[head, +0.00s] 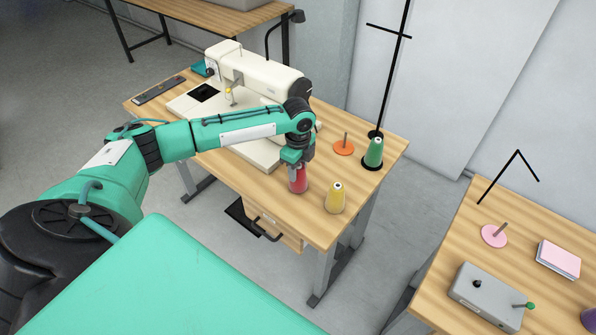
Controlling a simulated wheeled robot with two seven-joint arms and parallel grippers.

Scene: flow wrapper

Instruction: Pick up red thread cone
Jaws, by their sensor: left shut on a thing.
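The red thread cone (298,182) is near the front edge of the wooden sewing table, to the left of a yellow thread cone (336,198). My left gripper (297,166) comes down on it from above and is shut on its top. The cone looks upright; I cannot tell whether its base touches the table. The gripper and wrist hide the cone's tip. My right gripper is not in view.
A white sewing machine (255,75) stands behind my left arm. A green cone (374,152) stands on a thread stand, beside an orange spindle disc (343,148). A second table at right holds a grey box (486,293) and a pink spindle disc (494,236).

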